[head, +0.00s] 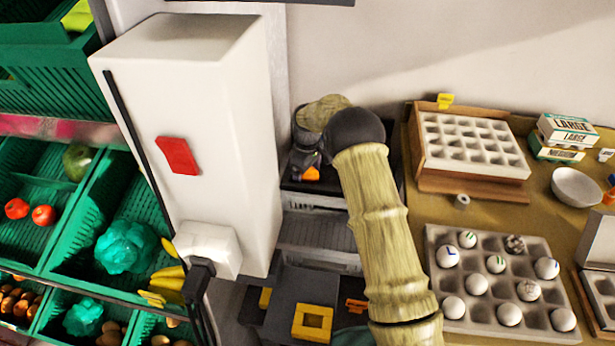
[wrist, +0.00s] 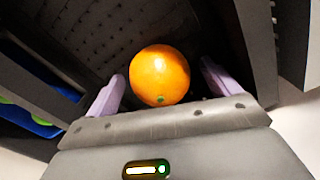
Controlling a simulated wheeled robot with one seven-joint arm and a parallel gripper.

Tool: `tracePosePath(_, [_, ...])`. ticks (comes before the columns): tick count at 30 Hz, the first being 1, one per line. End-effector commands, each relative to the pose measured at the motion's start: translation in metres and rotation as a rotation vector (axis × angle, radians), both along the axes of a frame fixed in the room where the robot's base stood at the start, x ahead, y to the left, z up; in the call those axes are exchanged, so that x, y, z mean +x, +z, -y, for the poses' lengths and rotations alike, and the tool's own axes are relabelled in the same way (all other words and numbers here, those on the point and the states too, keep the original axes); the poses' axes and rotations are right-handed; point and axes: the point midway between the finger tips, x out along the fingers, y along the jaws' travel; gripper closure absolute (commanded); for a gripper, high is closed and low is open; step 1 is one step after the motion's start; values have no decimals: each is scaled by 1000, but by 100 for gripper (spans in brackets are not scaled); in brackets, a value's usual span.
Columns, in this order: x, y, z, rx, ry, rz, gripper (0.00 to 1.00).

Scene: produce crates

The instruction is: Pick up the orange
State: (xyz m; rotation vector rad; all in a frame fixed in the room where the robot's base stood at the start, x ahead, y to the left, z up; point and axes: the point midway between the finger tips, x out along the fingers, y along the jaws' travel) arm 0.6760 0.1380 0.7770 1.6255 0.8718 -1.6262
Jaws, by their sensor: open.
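The orange (wrist: 160,75) is round and bright, with a small green spot on its lower side. In the wrist view it is between the two pale purple fingers of my gripper (wrist: 161,73). My gripper is open, with a visible gap between the orange and each finger. A dark, ribbed surface lies behind the orange. In the head view a small orange patch shows beside dark parts left of the dark ball-shaped joint. I cannot tell whether that patch is the orange, and my fingers are not clear there.
Dark walls (wrist: 255,45) stand close on the right in the wrist view. In the head view, green produce crates (head: 60,205) fill the left and a tall white box-like body (head: 215,120) stands beside them. An egg tray (head: 540,255) and a wooden-framed tray (head: 470,185) occupy the right-hand table.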

Motion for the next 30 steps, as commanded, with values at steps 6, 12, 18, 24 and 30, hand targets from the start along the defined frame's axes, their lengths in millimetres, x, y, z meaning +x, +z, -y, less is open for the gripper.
tracePosePath(6, [0, 0, 0, 0, 0, 0, 32])
tracePosePath(12, [0, 1, 0, 0, 0, 1, 64])
tracePosePath(18, [0, 1, 0, 0, 0, 1, 64])
tracePosePath(24, [1, 15, 0, 1, 0, 3, 64])
tracePosePath(30, [1, 54, 0, 1, 0, 6, 64])
